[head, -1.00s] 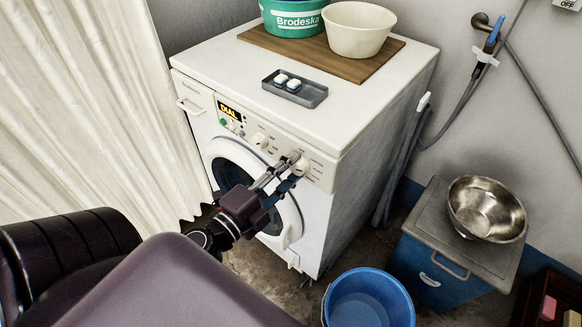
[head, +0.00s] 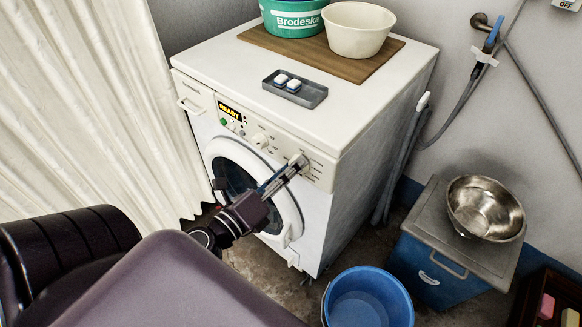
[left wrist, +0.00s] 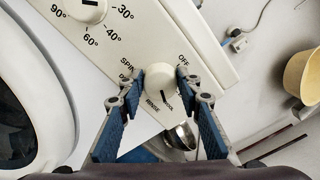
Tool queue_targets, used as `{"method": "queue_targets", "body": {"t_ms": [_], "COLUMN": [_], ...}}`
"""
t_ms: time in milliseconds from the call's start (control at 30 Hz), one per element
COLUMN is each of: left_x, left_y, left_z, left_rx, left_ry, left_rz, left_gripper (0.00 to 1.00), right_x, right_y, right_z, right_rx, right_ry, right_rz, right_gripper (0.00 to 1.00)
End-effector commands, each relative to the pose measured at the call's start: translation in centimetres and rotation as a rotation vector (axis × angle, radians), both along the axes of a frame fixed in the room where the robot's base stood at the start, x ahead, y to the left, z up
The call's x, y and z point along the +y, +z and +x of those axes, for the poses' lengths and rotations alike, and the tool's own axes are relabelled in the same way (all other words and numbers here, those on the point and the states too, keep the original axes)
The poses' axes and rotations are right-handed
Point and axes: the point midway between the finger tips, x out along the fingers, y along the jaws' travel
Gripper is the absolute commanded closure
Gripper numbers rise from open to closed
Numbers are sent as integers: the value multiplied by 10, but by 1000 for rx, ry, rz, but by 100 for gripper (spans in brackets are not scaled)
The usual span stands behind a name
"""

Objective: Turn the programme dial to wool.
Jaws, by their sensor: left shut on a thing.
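The programme dial (left wrist: 160,80) is a round cream knob on the washing machine's (head: 345,205) front panel, near its right end in the head view. My left gripper (left wrist: 158,84) is shut on it, one finger on each side; the gripper also shows in the head view (head: 293,167). The dial's dark pointer mark points down and slightly right in the left wrist view, toward a small word ending in "OOL", beside RINSE. SPIN and OFF lie around the dial; some lettering is partly covered by the fingers. The display (head: 230,111) reads READY. My right gripper is out of view.
A second knob (left wrist: 86,8) with temperature marks sits beside the dial. The round door (head: 250,187) is below. A tray (head: 295,91) with two tablets, a green tub (head: 292,18) and a cream bowl (head: 358,30) stand on top. A blue bucket (head: 368,300) stands on the floor.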

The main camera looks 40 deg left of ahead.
Motion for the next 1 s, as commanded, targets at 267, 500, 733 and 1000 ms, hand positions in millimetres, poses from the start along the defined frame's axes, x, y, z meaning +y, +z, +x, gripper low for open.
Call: {"method": "queue_targets", "body": {"t_ms": [267, 500, 733, 1000], "left_x": [-1, -1, -1, -1], "left_y": [-1, -2, -2, -1], "left_z": [0, -1, -1, 0], "left_rx": [-3, -4, -3, -5], "left_ry": [-3, -3, -2, -1], "left_rz": [79, 93, 92, 92], "left_gripper": [92, 92, 92, 50], "right_x": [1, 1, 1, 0], "right_y": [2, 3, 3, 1], "right_z": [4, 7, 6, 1], "right_rx": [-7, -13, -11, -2], "right_ry": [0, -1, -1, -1], "right_rz": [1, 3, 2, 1], "right_gripper": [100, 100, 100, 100]}}
